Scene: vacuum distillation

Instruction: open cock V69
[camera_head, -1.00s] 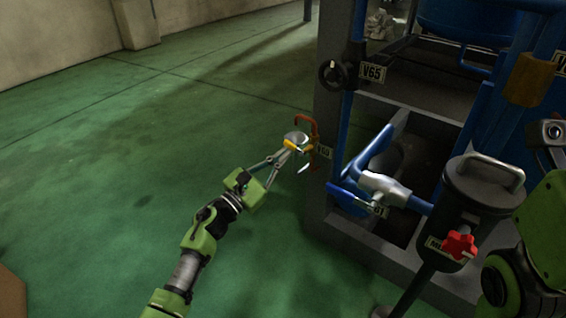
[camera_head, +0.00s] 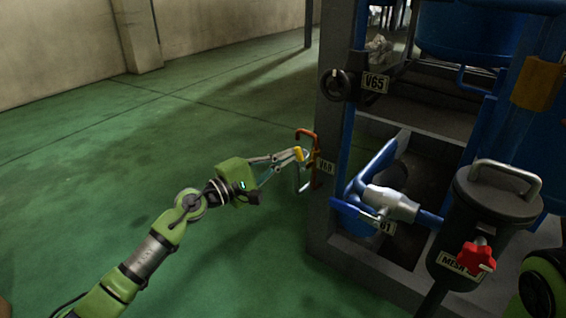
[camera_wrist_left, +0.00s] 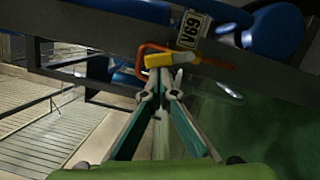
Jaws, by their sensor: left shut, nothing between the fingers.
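Cock V69 has a yellow handle (camera_head: 299,154) on a thin orange-red pipe (camera_head: 314,142) at the left corner of the grey frame. Its V69 label (camera_head: 325,168) is just to the right. In the left wrist view the yellow handle (camera_wrist_left: 159,60) lies across the picture below the V69 label (camera_wrist_left: 190,30). My left gripper (camera_head: 296,157) reaches in from the left, shut and empty, with its fingertips right at the handle. In the left wrist view its tips (camera_wrist_left: 160,85) are just below the handle; I cannot tell whether they touch it. My right gripper is out of view.
The black V65 handwheel (camera_head: 337,85) is above V69 on the frame's post. A white valve body (camera_head: 390,203) on blue pipe is to the right, near a dark canister (camera_head: 490,210) with a red knob (camera_head: 476,257). The green floor (camera_head: 130,170) to the left is clear.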

